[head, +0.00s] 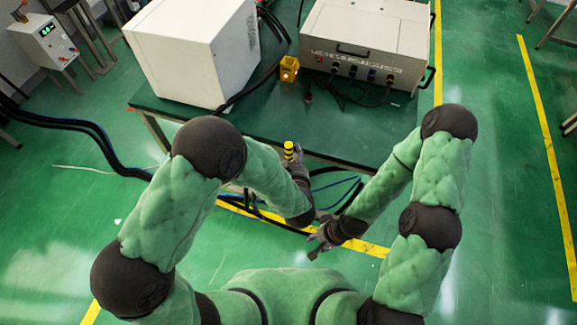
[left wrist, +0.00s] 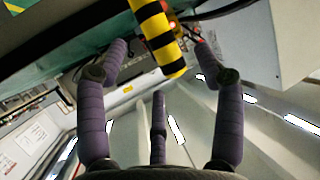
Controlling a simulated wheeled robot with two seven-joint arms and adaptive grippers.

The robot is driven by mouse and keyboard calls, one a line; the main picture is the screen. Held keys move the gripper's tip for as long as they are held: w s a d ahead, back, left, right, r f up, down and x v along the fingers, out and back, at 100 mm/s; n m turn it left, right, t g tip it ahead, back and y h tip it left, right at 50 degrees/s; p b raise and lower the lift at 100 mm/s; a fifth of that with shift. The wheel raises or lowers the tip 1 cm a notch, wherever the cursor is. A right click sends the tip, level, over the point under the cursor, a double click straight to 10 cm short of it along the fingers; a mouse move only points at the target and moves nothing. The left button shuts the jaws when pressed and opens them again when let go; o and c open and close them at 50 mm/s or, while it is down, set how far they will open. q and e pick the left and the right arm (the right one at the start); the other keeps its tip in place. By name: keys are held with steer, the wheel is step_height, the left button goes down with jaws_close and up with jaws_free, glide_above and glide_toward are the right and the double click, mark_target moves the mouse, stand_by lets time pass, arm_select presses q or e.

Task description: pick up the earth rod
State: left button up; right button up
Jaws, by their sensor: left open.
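The earth rod (head: 289,151) shows as a short yellow and black striped piece at the front edge of the green table. In the left wrist view the striped rod (left wrist: 157,36) comes in from the top, its end between the two upper fingers. My left gripper (head: 296,161) is at the rod, with its fingers (left wrist: 161,58) spread apart on either side. I see no clear contact with the rod. The rest of the rod is out of view or hidden. My right gripper (head: 321,240) hangs lower, in front of the table, away from the rod; its finger state is unclear.
A large white cabinet (head: 180,50) and a grey control box (head: 362,45) stand on the green table (head: 335,135). A yellow box with a red light (head: 289,70) sits between them. Black cables (head: 110,150) run off left. Blue and black cables (head: 340,190) hang below the front edge.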

mark_target(291, 153)
arm_select(q)
steer(key=b+x, duration=0.2)
steer(key=x, duration=0.2)
steer(key=shift+w+f, duration=0.2)
steer(key=shift+f, duration=0.15)
steer(key=shift+w, duration=0.35)
jaws_close()
